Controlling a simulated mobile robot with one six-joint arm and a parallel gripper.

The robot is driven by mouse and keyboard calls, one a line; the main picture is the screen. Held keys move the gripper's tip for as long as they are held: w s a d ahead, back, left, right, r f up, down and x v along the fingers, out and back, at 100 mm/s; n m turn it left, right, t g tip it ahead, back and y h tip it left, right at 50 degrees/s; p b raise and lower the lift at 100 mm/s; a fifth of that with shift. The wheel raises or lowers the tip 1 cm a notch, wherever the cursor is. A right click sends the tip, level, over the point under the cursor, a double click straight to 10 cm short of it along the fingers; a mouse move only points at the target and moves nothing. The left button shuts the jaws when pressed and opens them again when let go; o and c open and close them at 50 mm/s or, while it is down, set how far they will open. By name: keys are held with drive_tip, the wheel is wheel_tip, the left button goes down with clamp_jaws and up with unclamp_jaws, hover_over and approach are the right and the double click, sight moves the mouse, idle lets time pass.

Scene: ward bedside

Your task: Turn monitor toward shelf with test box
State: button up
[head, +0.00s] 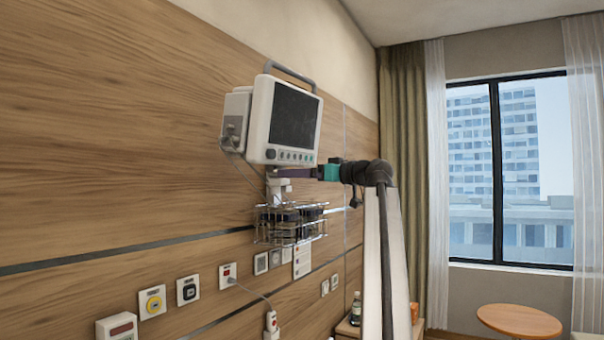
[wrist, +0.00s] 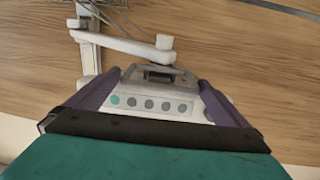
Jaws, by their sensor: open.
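The monitor (head: 292,113) is a white box with a dark screen and a grey top handle, mounted on a wall arm. Its screen faces right and toward the head camera. My gripper (head: 290,173) is just below the monitor's lower front edge, its purple fingers pointing left. In the wrist view my gripper (wrist: 160,75) is open, one finger on each side of the monitor's button strip (wrist: 152,105). Whether the fingers touch it I cannot tell. I cannot make out a shelf with a test box.
A wire basket (head: 291,230) with dark items hangs below the monitor on the pale mount (head: 280,187). The wood-panelled wall (head: 130,120) is close behind. A cabinet (head: 346,328) with a bottle stands low beside my arm. A round table (head: 520,321) is by the window.

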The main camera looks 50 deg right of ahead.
drive_tip(key=c, duration=1.2)
drive_tip(key=shift+a+h, duration=0.2)
drive_tip(key=shift+h, duration=0.1)
